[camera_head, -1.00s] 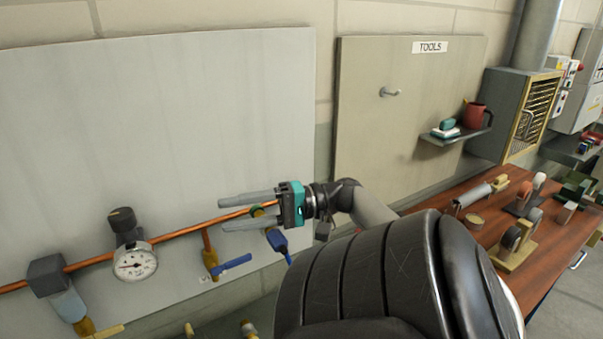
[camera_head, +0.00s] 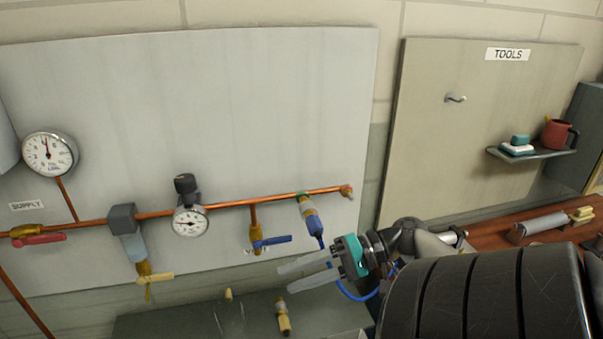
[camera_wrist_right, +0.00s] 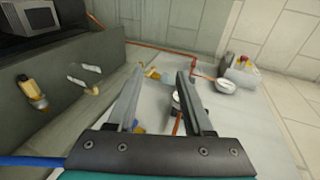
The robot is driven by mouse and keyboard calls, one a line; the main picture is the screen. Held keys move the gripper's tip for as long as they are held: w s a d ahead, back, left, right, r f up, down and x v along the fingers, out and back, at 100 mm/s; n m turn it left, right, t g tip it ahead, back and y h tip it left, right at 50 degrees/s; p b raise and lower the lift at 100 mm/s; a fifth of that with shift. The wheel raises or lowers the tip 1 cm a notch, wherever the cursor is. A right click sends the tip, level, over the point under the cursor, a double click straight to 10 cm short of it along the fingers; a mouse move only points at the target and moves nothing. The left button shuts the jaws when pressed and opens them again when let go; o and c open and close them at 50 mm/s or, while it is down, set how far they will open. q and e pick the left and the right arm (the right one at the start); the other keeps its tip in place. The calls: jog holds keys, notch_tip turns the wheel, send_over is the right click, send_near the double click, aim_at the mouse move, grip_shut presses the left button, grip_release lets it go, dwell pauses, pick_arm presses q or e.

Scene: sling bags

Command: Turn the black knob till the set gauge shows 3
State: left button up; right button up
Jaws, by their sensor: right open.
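The black knob (camera_head: 186,184) sits on top of the regulator on the copper pipe, at the left of the board's middle in the head view. The set gauge (camera_head: 190,221) is a small white dial just below it; its needle is too small to read surely. My right gripper (camera_head: 284,278) is open and empty, to the right of and below the gauge, apart from it, with its fingers pointing left. Its two fingers also show in the right wrist view (camera_wrist_right: 160,74). My left gripper is not in view.
A supply gauge (camera_head: 50,154) is at the far left above a red-handled valve (camera_head: 38,239). A blue-handled valve (camera_head: 270,241) hangs between the gauge and my gripper. Brass fittings (camera_head: 283,318) stand below. The upper board (camera_head: 240,110) is bare.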

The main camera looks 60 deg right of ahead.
jog(key=shift+s+a+f, duration=0.1)
jog(key=shift+a+f, duration=0.05)
jog(key=shift+f, duration=0.05)
jog(key=o, duration=0.4)
jog(key=shift+o, duration=0.6)
jog(key=shift+a+f, duration=0.15)
jog(key=shift+f, duration=0.15)
jog(key=n+t+h, duration=0.6)
jog(key=t+h, duration=0.1)
jog(key=h, duration=0.8)
send_near(189, 186)
jog(key=p+x, duration=0.1)
jog(key=x, duration=0.9)
jog(key=shift+w, duration=0.3)
